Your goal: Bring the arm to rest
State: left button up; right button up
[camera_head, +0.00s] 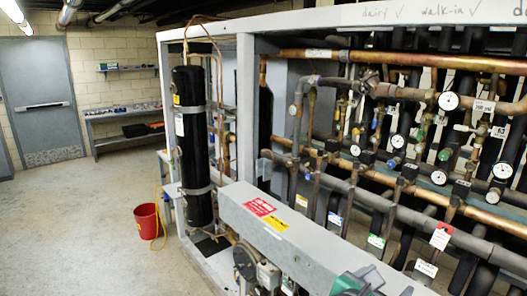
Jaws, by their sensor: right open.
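I cannot make out either gripper or either arm in the head view. The compressor rack (246,95) fills the middle and right, with a grey frame, many pipes and several round gauges. A tall black cylinder (193,145) stands upright at its left end. A long grey box (290,235) with red and yellow labels runs along the front. A teal part (348,284) shows at the bottom edge, cut off by the frame; I cannot tell what it belongs to.
A red bucket (147,222) stands on the floor left of the rack. The concrete floor (75,225) at the left is clear. A grey door (40,100) and a wall shelf (125,112) with small items are at the back left.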

jog(key=w+f+n+t+y+b, duration=0.1)
jog(key=w+f+n+t+y, duration=0.4)
jog(key=n, duration=0.8)
jog(key=a+f+n+g+y, duration=0.2)
jog(key=a+f+n+y, duration=0.45)
jog(key=n, duration=0.65)
pick_arm(q)
jog(key=shift+s+d+f+b, duration=0.1)
jog(key=shift+d+f+b, duration=0.4)
jog(key=shift+f, duration=0.2)
jog(key=shift+d+f+b, duration=0.35)
jog(key=shift+f+b, duration=0.2)
jog(key=shift+f, duration=0.1)
pick_arm(e)
jog(key=s+d+f+n+g, duration=0.1)
jog(key=s+f+n+g, duration=0.4)
jog(key=s+f+n, duration=0.4)
jog(key=s+d+f+n+g, duration=0.2)
jog(key=s+f+n+g, duration=0.3)
jog(key=s+f+n, duration=0.4)
jog(key=shift+s+d+f+n, duration=0.3)
jog(key=shift+s+n, duration=0.45)
jog(key=shift+n, duration=0.15)
